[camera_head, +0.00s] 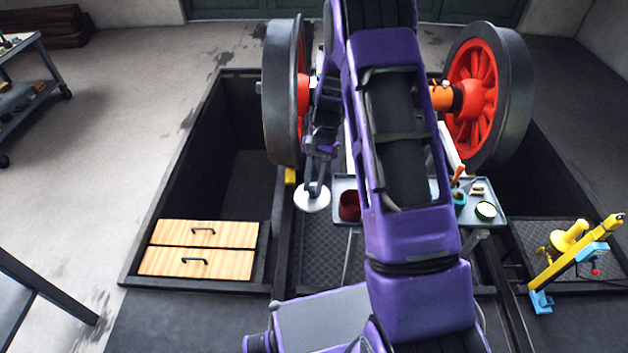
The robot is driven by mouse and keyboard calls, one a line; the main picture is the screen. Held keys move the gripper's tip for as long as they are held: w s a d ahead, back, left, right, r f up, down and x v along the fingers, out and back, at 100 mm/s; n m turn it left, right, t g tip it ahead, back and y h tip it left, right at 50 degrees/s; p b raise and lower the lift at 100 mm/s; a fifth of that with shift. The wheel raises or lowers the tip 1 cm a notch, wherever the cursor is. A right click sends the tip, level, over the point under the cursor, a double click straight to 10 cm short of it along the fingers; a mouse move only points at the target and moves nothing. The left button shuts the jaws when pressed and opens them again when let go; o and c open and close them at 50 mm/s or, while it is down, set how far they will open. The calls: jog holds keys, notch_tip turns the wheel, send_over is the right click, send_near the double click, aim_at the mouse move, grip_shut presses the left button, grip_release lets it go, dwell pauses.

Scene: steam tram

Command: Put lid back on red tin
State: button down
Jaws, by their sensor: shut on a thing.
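My gripper (314,188) hangs left of centre and points down. It is shut on a pale round disc, the lid (312,199), which it holds in the air left of the grey tray table. The red tin (349,206) stands at the left end of that table, a little right of the lid and apart from it. The tin's top looks dark and uncovered. My purple arm crosses the middle of the view and hides the centre of the table. How the fingertips grip the lid is too small to tell.
The grey tray table (487,214) bears a green-topped round thing (486,211) and small tools at its right end. A large red-spoked wheelset (479,90) stands behind. A drawer unit (203,248) sits left in the pit. A yellow device (570,250) stands right.

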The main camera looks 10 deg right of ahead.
jog(key=w+m, duration=0.1)
jog(key=w+d+f+m+t+p, duration=0.1)
jog(key=m, duration=0.1)
jog(key=w+f+m+y, duration=0.1)
jog(key=m, duration=0.1)
jog(key=shift+d+f+t, duration=0.15)
jog(key=shift+d+t, duration=0.2)
jog(key=shift+t, duration=0.05)
jog(key=w+d+f+m+t+h+p, duration=0.1)
jog(key=w+d+f+m+t+p, duration=0.2)
jog(key=d+m, duration=0.5)
jog(key=w+d+f+m+t+h+p, duration=0.1)
jog(key=w+d+f+m+t, duration=0.2)
jog(key=d+f+m, duration=0.35)
jog(key=f+b, duration=0.1)
jog(key=f+m+b, duration=0.1)
jog(key=f+b, duration=0.1)
jog(key=f+m+b, duration=0.1)
jog(key=shift+s+f+m+b, duration=0.25)
jog(key=shift+f+b, duration=0.05)
jog(key=shift+f, duration=0.1)
jog(key=shift+b, duration=0.35)
jog(key=shift+f+b, duration=0.15)
jog(key=shift+b, duration=0.3)
dwell(0.9)
dwell(0.3)
jog(key=c, duration=0.6)
grip_release()
